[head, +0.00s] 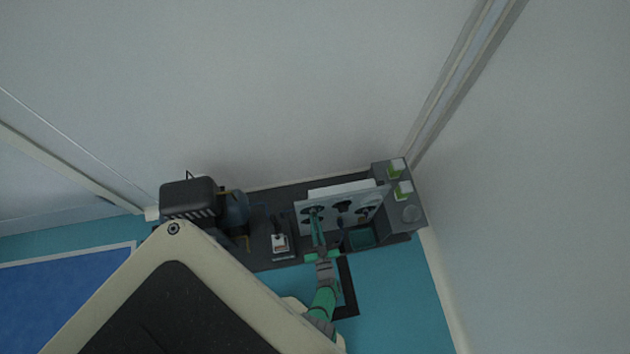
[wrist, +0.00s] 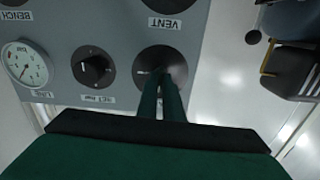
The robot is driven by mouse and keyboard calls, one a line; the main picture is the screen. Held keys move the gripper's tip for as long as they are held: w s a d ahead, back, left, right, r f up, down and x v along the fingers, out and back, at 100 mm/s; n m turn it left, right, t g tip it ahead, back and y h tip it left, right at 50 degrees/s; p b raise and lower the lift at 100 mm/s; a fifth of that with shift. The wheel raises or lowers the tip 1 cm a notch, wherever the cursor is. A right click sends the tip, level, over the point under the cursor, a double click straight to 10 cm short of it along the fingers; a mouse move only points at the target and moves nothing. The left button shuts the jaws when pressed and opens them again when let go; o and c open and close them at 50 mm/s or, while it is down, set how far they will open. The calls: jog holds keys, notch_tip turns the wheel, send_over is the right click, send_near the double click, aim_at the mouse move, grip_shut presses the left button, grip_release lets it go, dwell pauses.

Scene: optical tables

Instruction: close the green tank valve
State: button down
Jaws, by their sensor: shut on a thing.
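My gripper (head: 315,215) is green and reaches the left side of a light grey valve panel (head: 298,220). In the wrist view, my two green fingers (wrist: 165,82) are together at the centre of a round dark plate (wrist: 145,58) on the panel (wrist: 120,20). They are shut on a small handle there, which the fingertips mostly hide. Its label is not visible, so I cannot tell whether it is the green tank valve. A black knob (wrist: 93,66) with a white pointer sits to its left.
A white LINE gauge (wrist: 26,64) is at the wrist view's left. VENT and BENCH labels read upside down. A black machine (head: 188,198) stands left of the panel; green-and-white items (head: 403,190) stand right. A wall rises behind the bench.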

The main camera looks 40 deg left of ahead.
jog(key=shift+n, duration=0.4)
jog(key=c, duration=1.9)
grip_release()
jog(key=shift+w, duration=0.1)
jog(key=shift+d, duration=0.3)
jog(key=v, duration=1)
jog(key=shift+s, duration=0.3)
